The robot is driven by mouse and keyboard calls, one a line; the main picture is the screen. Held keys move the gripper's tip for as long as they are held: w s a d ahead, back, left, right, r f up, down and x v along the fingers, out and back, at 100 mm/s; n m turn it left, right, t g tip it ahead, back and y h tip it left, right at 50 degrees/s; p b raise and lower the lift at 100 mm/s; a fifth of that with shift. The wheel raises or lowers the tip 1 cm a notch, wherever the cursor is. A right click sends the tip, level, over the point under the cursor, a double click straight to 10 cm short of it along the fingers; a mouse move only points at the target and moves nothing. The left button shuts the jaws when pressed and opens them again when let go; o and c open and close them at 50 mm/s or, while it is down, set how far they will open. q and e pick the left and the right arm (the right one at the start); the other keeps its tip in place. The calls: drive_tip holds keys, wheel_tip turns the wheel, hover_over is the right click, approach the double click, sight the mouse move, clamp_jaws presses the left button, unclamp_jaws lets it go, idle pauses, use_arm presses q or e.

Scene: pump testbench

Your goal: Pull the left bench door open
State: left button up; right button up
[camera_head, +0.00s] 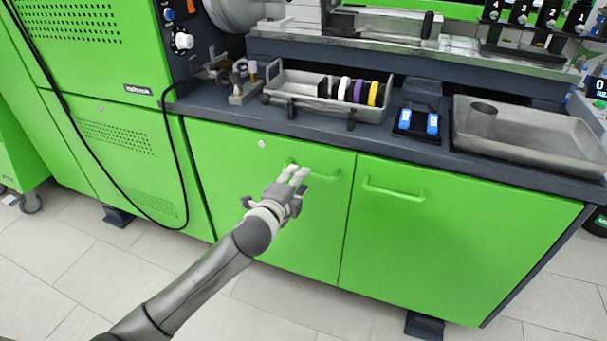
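The left bench door (232,165) is a green panel below the dark worktop, and it looks shut, flush with the bench front. Its green bar handle (325,177) is near the top right of the door. My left gripper (297,173) is in front of this door, with its pale fingertips at the left end of the handle. The fingers and hand hide that end. I cannot tell whether the fingers touch the handle or have closed on it. My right gripper is not in view.
The right bench door (450,235) is shut, with its own handle (393,190). On the worktop stand a metal tray with coloured discs (290,82), blue-marked items (418,122) and a larger metal tray (530,150). A black cable (110,182) hangs at left. The tiled floor in front is clear.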

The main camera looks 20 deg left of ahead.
use_arm(q)
drive_tip(key=shift+b+x, duration=0.4)
drive_tip(key=shift+x, duration=2.2)
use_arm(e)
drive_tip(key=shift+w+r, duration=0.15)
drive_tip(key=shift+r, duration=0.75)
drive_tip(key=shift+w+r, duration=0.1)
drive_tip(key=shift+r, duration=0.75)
use_arm(q)
clamp_jaws()
